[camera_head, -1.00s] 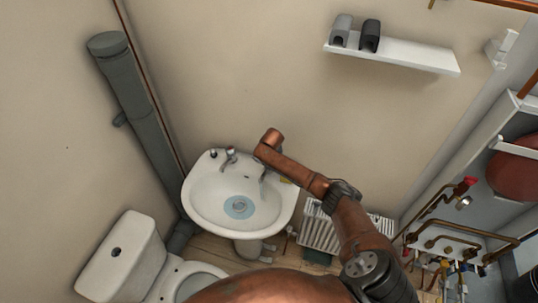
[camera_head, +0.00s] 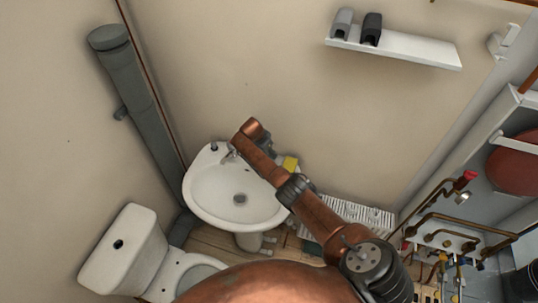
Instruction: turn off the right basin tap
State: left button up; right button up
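The white basin (camera_head: 210,190) is on the back wall, with a dark drain in its bowl. No pool of water shows in the bowl. A chrome tap (camera_head: 230,153) stands at the back of the rim, left of my arm. The right basin tap is hidden behind my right arm. That arm comes in from the lower right and reaches over the basin's back edge. A dark part of my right gripper (camera_head: 267,147) shows behind the arm's copper end; its fingers are hidden, so I cannot tell its opening or contact. My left gripper is out of view.
A yellow item (camera_head: 290,164) sits at the basin's right back corner. A white radiator (camera_head: 350,213) is to the right, with copper pipes (camera_head: 440,220) beyond. A toilet (camera_head: 130,250) is at lower left, and a grey pipe (camera_head: 125,75) runs up the left wall. A shelf (camera_head: 410,48) is above.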

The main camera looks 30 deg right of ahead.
jog(key=shift+m+g+b, duration=0.4)
jog(key=shift+m+b, duration=0.3)
jog(key=shift+m, duration=0.2)
jog(key=o, duration=1.2)
jog(key=shift+c, duration=0.2)
jog(key=shift+r, duration=0.1)
jog(key=v, duration=1.1)
jog(key=shift+a+r, duration=0.3)
